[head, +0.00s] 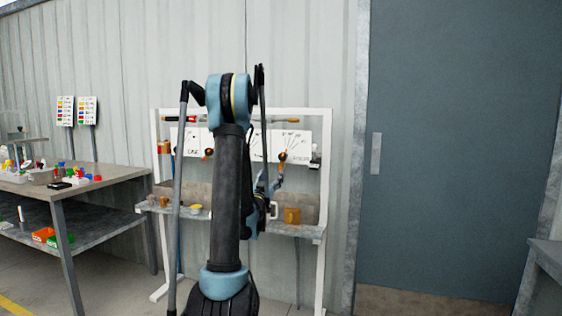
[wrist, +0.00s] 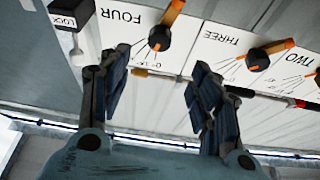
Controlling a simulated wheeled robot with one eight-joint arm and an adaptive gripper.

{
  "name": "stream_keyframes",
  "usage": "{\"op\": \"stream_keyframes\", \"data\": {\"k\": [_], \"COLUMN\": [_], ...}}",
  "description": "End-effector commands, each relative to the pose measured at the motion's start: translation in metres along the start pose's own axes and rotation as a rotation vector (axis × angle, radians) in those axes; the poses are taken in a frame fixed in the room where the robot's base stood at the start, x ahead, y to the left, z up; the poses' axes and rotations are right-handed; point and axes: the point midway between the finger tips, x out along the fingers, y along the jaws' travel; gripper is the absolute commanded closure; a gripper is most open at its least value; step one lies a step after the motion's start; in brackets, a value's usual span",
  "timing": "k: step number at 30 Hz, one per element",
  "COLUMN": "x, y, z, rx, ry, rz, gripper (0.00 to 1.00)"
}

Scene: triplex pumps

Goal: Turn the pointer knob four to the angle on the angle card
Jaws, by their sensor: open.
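In the wrist view, which is upside down, pointer knob four (wrist: 160,38) is a black round knob with an orange pointer slanting toward the top edge. It sits on a white panel marked FOUR (wrist: 121,15), with dark scale lines fanning out beside the knob. My gripper (wrist: 157,62) is open and empty. Its two dark fingers stand apart with knob four between and beyond their tips in the picture; contact is not visible. In the head view, my arm covers part of the white panels. I cannot pick out the angle card with certainty.
Knob three (wrist: 257,59) is beside knob four, with knob two partly cut off farther right. A LOCK label (wrist: 64,21) is close on the other side. In the head view, a white-framed stand (head: 326,190) holds the panels, and a cluttered workbench (head: 110,176) is at left.

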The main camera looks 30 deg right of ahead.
Motion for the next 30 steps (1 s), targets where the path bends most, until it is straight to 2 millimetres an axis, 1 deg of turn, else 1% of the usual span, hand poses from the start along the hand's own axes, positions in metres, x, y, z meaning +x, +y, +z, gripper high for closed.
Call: {"op": "stream_keyframes", "data": {"k": [9,21,24,30], "x": [0.056,0.125,0.139,0.155], "y": [0.0,-0.001,-0.001,-0.001], "z": [0.0,0.0,0.0,0.0], "rx": [-0.002,-0.001,0.0,0.0], "ry": [0.0,-0.001,-0.001,-0.001], "rz": [-0.001,-0.002,-0.003,-0.003], "gripper": [0.43,0.43,0.43,0.43]}}
